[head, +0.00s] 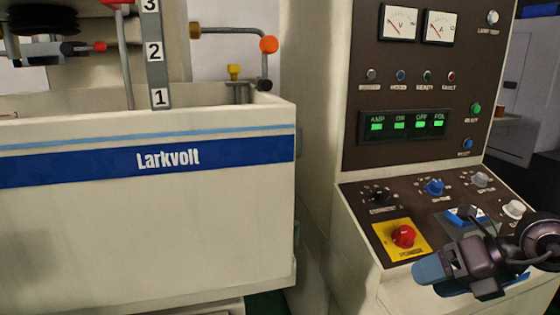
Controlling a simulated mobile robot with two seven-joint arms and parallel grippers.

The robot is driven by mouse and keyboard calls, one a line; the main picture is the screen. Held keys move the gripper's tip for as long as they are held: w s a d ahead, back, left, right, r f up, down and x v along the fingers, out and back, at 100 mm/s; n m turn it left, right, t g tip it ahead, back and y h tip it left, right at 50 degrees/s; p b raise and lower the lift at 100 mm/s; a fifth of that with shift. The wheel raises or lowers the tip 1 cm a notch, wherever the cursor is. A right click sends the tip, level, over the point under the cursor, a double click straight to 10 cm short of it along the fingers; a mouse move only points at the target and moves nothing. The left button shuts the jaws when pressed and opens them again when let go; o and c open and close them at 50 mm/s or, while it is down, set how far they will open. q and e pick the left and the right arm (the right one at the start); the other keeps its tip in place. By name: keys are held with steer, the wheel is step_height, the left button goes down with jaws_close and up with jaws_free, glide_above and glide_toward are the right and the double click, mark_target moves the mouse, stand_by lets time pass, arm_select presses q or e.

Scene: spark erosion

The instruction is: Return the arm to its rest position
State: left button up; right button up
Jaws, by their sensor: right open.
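My right arm comes in from the right edge, and its right gripper (449,254) is in front of the lower right part of the sloping control panel (350,205). The gripper is open, with a blue-grey fingertip pointing left, and I see nothing held in it. It hides part of the panel's front corner. Whether it touches the panel is hard to tell. My left gripper is not in view.
A red mushroom button (403,236) on a yellow plate sits just left of the gripper. Knobs, including a blue one (434,187), are behind it. The upright panel has two meters (400,23) and lit green indicators. A Larkvolt tank (150,220) stands left.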

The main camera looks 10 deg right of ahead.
steer(key=a+r+m+t+y, duration=0.1)
steer(key=a+m+t+y, duration=0.2)
steer(key=a+t+y, duration=0.15)
steer(key=d+f+m+t+h, duration=0.1)
steer(key=d+m+t+h, duration=0.3)
steer(key=m, duration=0.5)
steer(key=d+f+m+t+h, duration=0.25)
steer(key=m+t+h, duration=0.35)
steer(key=m, duration=0.4)
steer(key=s+d+f+m+g+h, duration=0.3)
steer(key=s+f+m+g+h, duration=0.3)
steer(key=f+m, duration=0.35)
steer(key=s+a+f+m+g+y, duration=0.1)
steer(key=s+a+f+m+g, duration=0.1)
steer(key=s+a+f+g, duration=0.4)
steer(key=s+a+f+m+g+y, duration=0.2)
steer(key=s+a+f+g, duration=0.25)
steer(key=s+f, duration=0.3)
steer(key=w+f+n+t, duration=0.1)
steer(key=w+f+t, duration=0.6)
steer(key=f, duration=0.3)
steer(key=shift+d+t, duration=0.3)
steer(key=shift+d, duration=0.1)
